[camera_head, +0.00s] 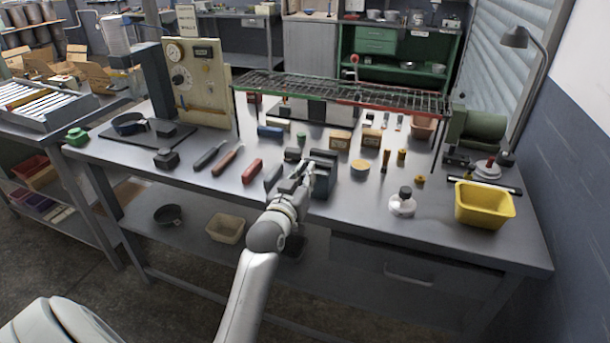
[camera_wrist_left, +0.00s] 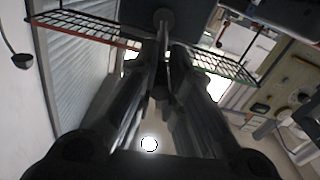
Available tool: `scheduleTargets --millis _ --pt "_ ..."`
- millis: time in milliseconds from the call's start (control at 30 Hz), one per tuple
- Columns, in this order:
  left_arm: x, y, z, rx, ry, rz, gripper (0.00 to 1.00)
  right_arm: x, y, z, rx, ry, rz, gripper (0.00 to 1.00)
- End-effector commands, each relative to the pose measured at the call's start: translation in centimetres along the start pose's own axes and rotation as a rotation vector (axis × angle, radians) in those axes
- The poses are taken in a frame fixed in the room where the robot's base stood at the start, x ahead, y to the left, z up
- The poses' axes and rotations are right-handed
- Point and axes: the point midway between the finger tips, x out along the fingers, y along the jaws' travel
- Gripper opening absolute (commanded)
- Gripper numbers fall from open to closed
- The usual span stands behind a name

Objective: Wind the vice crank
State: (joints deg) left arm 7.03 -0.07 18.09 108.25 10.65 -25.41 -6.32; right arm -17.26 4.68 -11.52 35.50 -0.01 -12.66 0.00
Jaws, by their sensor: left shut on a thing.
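The dark vice (camera_head: 325,160) stands near the front edge of the grey workbench (camera_head: 340,215). My left gripper (camera_head: 302,178) reaches up to its near side. In the left wrist view the two fingers (camera_wrist_left: 165,75) are closed around a thin grey crank rod (camera_wrist_left: 164,28) that comes out of the dark vice body (camera_wrist_left: 185,10). The fingers hide most of the crank, so its angle is hard to tell. My right gripper is not in view.
A wire rack (camera_head: 340,90) spans the back of the bench. Screwdrivers (camera_head: 226,160) and a red-handled tool (camera_head: 252,171) lie left of the vice.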

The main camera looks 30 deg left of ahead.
Motion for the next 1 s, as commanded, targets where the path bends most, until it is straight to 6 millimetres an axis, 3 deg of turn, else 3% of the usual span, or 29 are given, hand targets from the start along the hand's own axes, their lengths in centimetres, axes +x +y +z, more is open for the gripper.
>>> scheduleTargets --millis 1000 --pt "-0.02 -0.65 0.19 -0.061 -0.004 -0.007 0.00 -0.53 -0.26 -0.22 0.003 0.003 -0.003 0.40"
